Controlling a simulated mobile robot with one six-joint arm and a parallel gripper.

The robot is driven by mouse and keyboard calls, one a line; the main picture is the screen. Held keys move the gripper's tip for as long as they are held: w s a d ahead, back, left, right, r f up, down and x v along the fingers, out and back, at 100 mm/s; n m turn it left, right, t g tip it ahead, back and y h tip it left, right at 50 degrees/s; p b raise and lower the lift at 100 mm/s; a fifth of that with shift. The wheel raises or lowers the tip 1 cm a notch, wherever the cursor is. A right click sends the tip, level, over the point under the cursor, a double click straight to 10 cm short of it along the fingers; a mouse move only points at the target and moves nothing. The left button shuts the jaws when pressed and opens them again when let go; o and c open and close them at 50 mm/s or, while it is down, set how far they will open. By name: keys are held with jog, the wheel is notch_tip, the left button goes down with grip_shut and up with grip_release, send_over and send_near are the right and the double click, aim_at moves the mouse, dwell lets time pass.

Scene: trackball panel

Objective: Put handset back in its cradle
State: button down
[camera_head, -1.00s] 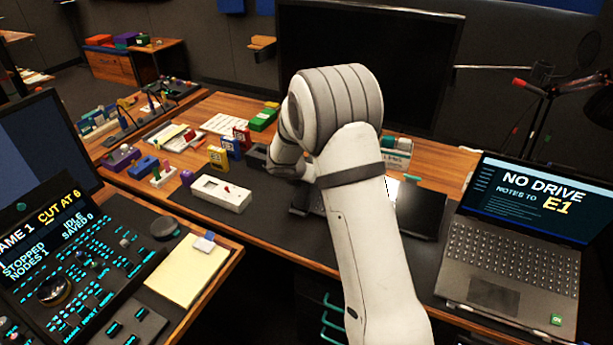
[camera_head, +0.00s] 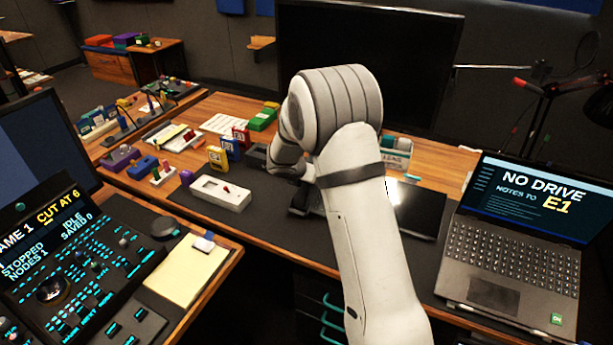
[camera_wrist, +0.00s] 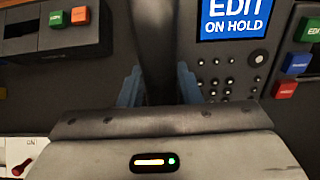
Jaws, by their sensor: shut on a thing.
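In the wrist view, my gripper (camera_wrist: 158,88) has its two blue-grey fingers on either side of a dark upright bar, the handset (camera_wrist: 157,45). The fingers are closed on it. The handset runs up out of the top of the picture, so its far end is hidden. Right of it lies a dark phone body (camera_wrist: 228,72) with a blue screen (camera_wrist: 233,19) reading "EDIT ON HOLD" and rows of small round keys. The cradle cannot be made out, and I cannot tell whether the handset touches it.
A laptop (camera_head: 517,230) stands at the right, a large dark monitor (camera_head: 405,70) behind. A yellow notepad (camera_head: 188,272) lies front left.

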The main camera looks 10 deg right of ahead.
jog(key=shift+w+d+f, duration=0.1)
jog(key=shift+w+f, duration=0.05)
dwell(0.4)
jog(key=c, duration=1)
grip_release()
jog(key=shift+o, duration=0.2)
jog(key=v, duration=0.8)
